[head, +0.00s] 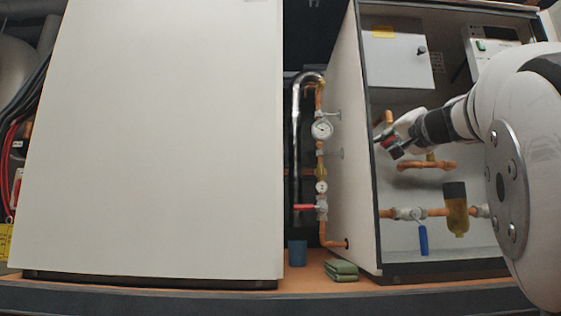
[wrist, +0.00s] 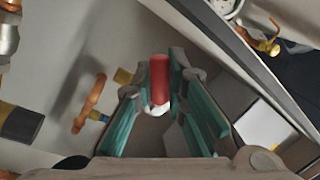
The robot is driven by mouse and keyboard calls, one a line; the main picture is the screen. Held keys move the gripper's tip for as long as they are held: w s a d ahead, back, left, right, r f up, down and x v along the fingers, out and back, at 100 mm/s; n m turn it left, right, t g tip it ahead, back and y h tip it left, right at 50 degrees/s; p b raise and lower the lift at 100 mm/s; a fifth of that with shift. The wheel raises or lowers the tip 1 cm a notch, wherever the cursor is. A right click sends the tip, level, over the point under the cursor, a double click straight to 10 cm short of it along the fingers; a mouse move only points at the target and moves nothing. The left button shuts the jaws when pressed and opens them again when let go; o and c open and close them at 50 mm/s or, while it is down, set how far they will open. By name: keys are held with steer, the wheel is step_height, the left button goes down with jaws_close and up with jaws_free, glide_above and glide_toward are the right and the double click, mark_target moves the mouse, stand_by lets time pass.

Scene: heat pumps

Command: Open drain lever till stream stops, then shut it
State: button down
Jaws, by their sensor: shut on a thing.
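My gripper (head: 394,142) is inside the open right cabinet, near its left wall. In the wrist view, my gripper (wrist: 160,88) has its teal-lined fingers on either side of a red lever (wrist: 159,76) and is shut on it. A pale rounded end shows below the red part. The lever's valve body is mostly hidden. Another red lever (head: 304,207) sits on the copper pipe between the cabinets, above a blue cup (head: 297,252). I cannot tell from the frames which red lever is the drain lever. I make out no water stream.
A blue lever (head: 423,240) hangs from the cabinet's lower copper pipe, beside a dark-topped amber filter (head: 456,212). A folded green cloth (head: 341,269) lies on the ledge. Gauges (head: 321,129) line the outside pipe. A closed white cabinet (head: 150,140) stands at the left.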

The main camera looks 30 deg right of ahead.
steer(key=m, duration=0.1)
steer(key=r+m, duration=0.1)
steer(key=m, duration=0.1)
steer(key=m+h, duration=0.1)
steer(key=shift+w+a+r+p, duration=0.15)
steer(key=shift+a+r+p, duration=0.05)
steer(key=shift+a+p, duration=0.1)
steer(key=shift+r+m+g+h+p, duration=0.15)
steer(key=shift+r+m+h+p, duration=0.15)
steer(key=shift+m, duration=0.85)
steer(key=shift+r+m+g+h+p, duration=0.2)
steer(key=shift+r+m+p, duration=0.1)
steer(key=shift+m, duration=0.85)
steer(key=c, duration=1.6)
jaws_free()
steer(key=v, duration=1.2)
steer(key=shift+f, duration=0.15)
steer(key=shift+w+a, duration=0.1)
